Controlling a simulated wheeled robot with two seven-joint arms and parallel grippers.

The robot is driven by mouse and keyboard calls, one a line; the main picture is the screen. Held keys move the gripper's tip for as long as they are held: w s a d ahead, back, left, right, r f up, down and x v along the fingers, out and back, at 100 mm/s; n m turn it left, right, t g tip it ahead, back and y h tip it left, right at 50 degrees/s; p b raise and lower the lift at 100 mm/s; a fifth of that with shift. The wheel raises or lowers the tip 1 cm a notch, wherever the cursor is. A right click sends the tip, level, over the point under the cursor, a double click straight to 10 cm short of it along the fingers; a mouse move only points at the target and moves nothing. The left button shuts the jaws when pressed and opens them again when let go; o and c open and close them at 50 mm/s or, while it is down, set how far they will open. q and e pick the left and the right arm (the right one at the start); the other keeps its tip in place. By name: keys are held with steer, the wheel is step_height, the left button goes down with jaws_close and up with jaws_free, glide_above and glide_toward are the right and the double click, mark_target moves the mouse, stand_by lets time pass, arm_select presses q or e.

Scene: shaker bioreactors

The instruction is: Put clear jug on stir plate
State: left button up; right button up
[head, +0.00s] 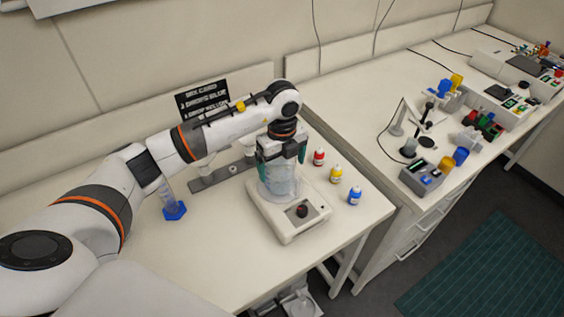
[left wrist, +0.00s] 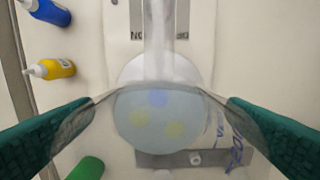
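The clear jug (head: 279,184) stands upright over the top of the white stir plate (head: 288,222), which has a dark knob at its front. I cannot see a gap between jug and plate. My left gripper (head: 282,164) points straight down around the jug, with one teal finger on each side. In the left wrist view the jug (left wrist: 160,115) fills the space between the fingers (left wrist: 160,125), and their ends show through its clear wall, so they appear closed against it. The jug's handle points to the top of that view. My right gripper is not in view.
A red bottle (head: 319,157), a yellow bottle (head: 336,174) and a blue bottle (head: 355,195) stand right of the stir plate. A blue-based cylinder (head: 174,204) stands to the left, near a grey rail (head: 215,177). The front left of the table is clear.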

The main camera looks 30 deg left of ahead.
arm_select(q)
steer(key=shift+r, duration=0.25)
step_height(320, 180, up, 12)
steer(key=b, duration=0.2)
steer(key=shift+b, duration=0.4)
steer(key=shift+f, duration=0.2)
